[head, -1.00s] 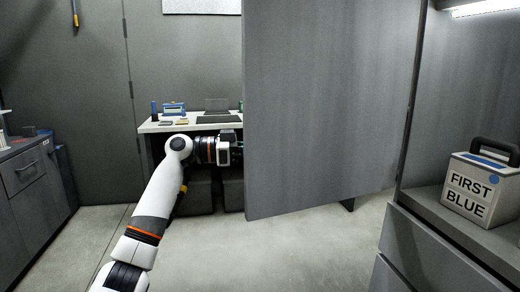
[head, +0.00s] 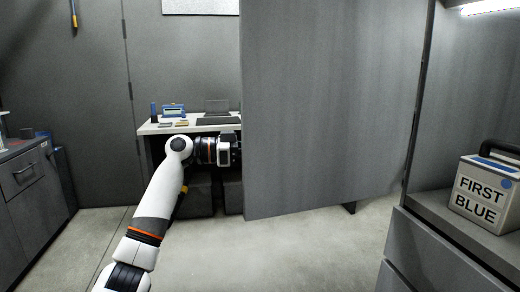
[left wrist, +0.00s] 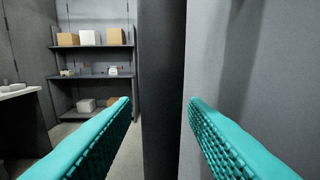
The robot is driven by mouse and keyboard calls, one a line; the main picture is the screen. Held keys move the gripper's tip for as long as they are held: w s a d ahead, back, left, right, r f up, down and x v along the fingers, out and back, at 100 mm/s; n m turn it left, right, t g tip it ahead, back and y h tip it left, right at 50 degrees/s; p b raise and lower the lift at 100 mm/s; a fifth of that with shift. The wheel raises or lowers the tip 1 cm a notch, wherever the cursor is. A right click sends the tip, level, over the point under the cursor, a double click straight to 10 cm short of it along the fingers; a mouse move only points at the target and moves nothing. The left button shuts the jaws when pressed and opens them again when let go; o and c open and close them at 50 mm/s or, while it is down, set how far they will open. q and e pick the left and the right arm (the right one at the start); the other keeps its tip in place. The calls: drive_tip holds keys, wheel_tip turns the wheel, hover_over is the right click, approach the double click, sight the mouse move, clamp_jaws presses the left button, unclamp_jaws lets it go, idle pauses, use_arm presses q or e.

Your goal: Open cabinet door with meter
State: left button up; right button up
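The large grey cabinet door (head: 330,110) stands swung open in the middle of the head view. The cabinet interior is at the right, where a grey box (head: 484,195) labelled "FIRST BLUE" with a black handle sits on the shelf. I cannot tell whether this box is the meter. My left gripper (head: 236,153) is at the door's free left edge, its fingertips mostly hidden there. In the left wrist view, my two teal fingers (left wrist: 159,101) are spread apart, with the door's dark edge (left wrist: 162,80) showing between them. Contact is not clear. My right gripper is out of view.
A white-topped table (head: 190,124) with small items stands behind my left arm. A grey drawer unit (head: 30,183) is at the far left. The left wrist view shows a shelf rack (left wrist: 95,75) with boxes. The floor (head: 270,255) below the door is clear.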

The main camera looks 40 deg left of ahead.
use_arm(q)
drive_tip(key=shift+s+a, duration=0.1)
drive_tip(key=shift+s+a, duration=0.25)
drive_tip(key=b+v, duration=0.1)
drive_tip(key=v, duration=1)
drive_tip(key=shift+b, duration=0.4)
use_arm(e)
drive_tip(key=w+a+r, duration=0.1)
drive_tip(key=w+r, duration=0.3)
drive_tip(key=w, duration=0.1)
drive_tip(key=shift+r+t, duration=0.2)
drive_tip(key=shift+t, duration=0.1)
